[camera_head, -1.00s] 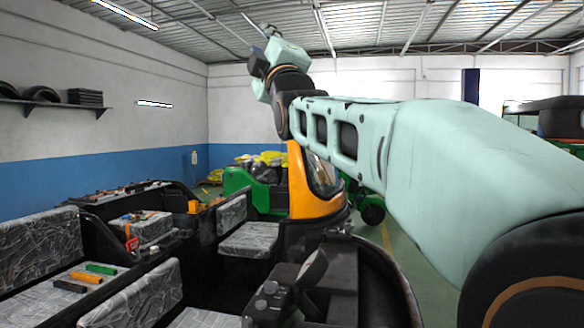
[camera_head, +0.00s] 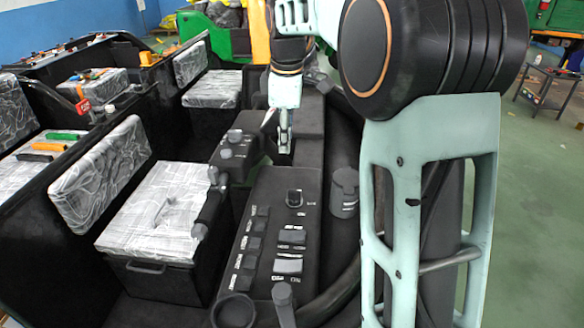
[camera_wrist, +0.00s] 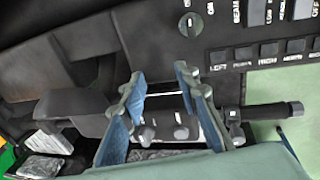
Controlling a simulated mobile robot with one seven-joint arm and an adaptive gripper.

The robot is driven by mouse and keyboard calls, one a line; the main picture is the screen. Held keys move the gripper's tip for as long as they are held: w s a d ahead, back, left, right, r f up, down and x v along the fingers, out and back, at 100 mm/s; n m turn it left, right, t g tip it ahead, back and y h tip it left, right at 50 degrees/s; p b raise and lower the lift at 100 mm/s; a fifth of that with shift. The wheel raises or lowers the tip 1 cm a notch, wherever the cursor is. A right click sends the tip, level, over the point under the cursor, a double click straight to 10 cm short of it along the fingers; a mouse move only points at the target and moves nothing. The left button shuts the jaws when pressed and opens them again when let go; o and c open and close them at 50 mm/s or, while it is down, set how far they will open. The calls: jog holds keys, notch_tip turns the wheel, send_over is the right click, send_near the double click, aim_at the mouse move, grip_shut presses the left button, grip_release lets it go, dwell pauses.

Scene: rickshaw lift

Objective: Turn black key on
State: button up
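The black key (camera_head: 294,198) stands in the dark dashboard panel (camera_head: 272,222), above the rocker switches. In the wrist view a round black knob with a light mark, apparently the key (camera_wrist: 187,24), shows near the top, beyond the fingertips. My gripper (camera_head: 284,146) points down over the far end of the dashboard, farther away than the key and apart from it. In the wrist view my gripper (camera_wrist: 160,76) has its two blue fingers spread with nothing between them.
Labelled switches (camera_head: 289,252) fill the panel near the key. A handlebar grip (camera_head: 211,208) and a control box with knobs (camera_head: 236,148) lie left of the panel. A dark cylinder (camera_head: 345,190) stands right of it. A grey padded seat (camera_head: 160,210) is farther left.

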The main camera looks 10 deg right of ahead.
aim_at(294, 190)
jog(key=s+f, duration=0.1)
jog(key=f, duration=0.3)
jog(key=s+f+g, duration=0.1)
jog(key=s+f, duration=0.1)
jog(key=f, duration=0.2)
jog(key=s+d+f+g, duration=0.1)
jog(key=f, duration=0.3)
jog(key=shift+s+d+f, duration=0.1)
jog(key=shift+s+f, duration=0.05)
jog(key=shift+f, duration=0.25)
jog(key=shift+c, duration=0.6)
grip_shut()
